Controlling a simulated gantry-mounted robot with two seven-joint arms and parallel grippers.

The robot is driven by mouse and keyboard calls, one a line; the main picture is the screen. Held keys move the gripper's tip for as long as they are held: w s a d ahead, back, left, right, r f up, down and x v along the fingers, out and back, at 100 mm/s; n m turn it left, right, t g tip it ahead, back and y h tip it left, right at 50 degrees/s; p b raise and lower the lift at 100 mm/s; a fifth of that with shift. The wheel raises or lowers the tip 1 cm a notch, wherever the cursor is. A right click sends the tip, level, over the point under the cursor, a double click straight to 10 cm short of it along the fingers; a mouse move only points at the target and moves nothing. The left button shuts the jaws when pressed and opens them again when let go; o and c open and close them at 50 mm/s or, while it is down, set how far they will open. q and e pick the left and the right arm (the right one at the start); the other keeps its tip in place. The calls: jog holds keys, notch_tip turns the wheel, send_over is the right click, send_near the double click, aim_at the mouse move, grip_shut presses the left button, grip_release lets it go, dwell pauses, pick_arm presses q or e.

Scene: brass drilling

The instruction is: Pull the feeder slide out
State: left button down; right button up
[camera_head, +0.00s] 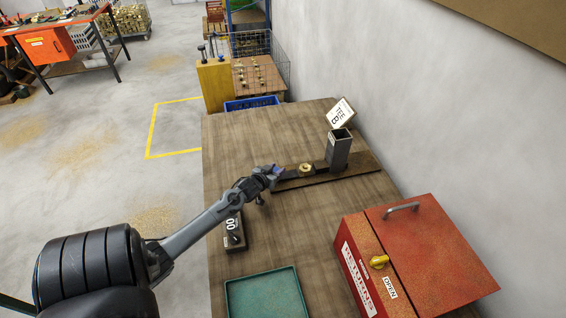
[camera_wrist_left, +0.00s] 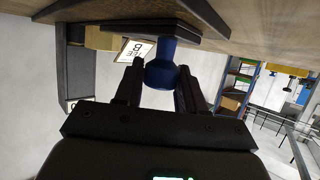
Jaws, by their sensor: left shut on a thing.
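The feeder (camera_head: 338,150) is an upright grey square tube on a dark wooden base board (camera_head: 350,170) near the wall. A dark slide (camera_head: 292,173) runs out of the tube's foot toward the left, with a brass nut-like piece (camera_head: 306,170) on it. My left gripper (camera_head: 270,172) is at the slide's left end, at a blue knob (camera_head: 278,170). In the left wrist view, the blue knob (camera_wrist_left: 161,70) sits between the two fingers (camera_wrist_left: 158,85), which are shut on it. My right gripper is in neither view.
A red returns box (camera_head: 430,255) stands at the front right, and a green tray (camera_head: 265,295) at the front. A blue tray (camera_head: 251,103) and wire cage are at the far end. The table's far left part is clear.

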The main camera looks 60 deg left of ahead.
pick_arm(q)
jog(key=shift+s+a, duration=0.15)
jog(key=shift+s, duration=0.5)
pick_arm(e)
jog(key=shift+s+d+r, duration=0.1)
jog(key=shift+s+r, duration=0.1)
pick_arm(q)
jog(key=shift+f, duration=0.1)
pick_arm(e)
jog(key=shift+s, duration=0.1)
pick_arm(q)
jog(key=c, duration=0.7)
grip_release()
jog(key=shift+a, duration=0.1)
jog(key=shift+c, duration=0.2)
jog(key=shift+s+d+r, duration=0.25)
jog(key=p+v, duration=0.1)
jog(key=v, duration=0.9)
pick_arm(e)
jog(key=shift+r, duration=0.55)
